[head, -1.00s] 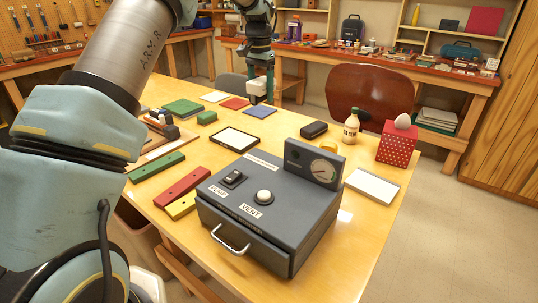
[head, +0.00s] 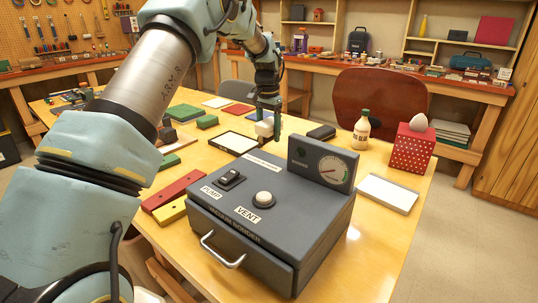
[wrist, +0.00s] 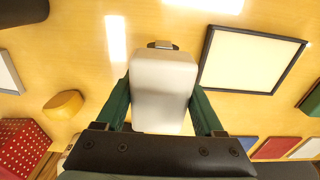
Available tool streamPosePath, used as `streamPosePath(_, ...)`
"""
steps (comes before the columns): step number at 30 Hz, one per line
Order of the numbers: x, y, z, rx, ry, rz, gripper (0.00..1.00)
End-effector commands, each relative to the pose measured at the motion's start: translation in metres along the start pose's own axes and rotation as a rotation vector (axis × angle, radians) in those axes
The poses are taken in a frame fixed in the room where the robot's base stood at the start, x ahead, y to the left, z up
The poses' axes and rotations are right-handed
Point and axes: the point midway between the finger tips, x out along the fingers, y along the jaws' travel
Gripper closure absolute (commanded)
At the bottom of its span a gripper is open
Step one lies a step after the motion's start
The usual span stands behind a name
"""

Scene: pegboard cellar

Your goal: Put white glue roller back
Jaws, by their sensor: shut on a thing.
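My gripper (head: 267,120) is shut on the white glue roller (head: 264,128). In the wrist view the roller is a pale, rounded white block (wrist: 163,88) between the two green fingers, with a small dark metal-looking part at its far end. In the head view the roller hangs beside the white framed panel (head: 233,142), behind the grey vacuum box (head: 240,222). Its exact height over the table is hard to tell.
A glue bottle (head: 361,130), a red dotted box (head: 408,150) with an egg shape on top, and a white pad (head: 388,193) stand to the right. Bare table (wrist: 75,40) lies around the roller.

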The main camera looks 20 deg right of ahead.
Motion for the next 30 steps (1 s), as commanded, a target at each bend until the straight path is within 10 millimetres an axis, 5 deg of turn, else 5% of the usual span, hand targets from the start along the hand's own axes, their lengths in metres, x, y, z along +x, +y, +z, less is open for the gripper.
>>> streamPosePath(16, 0.062, 0.000, 0.002, 0.000, -0.001, 0.001, 0.91)
streamPosePath(27, 0.070, 0.000, 0.002, 0.000, 0.002, -0.001, 0.91)
streamPosePath(28, 0.070, 0.000, 0.002, 0.000, 0.001, 0.000, 0.29)
streamPosePath(30, 0.070, 0.000, 0.002, 0.000, 0.001, 0.000, 0.21)
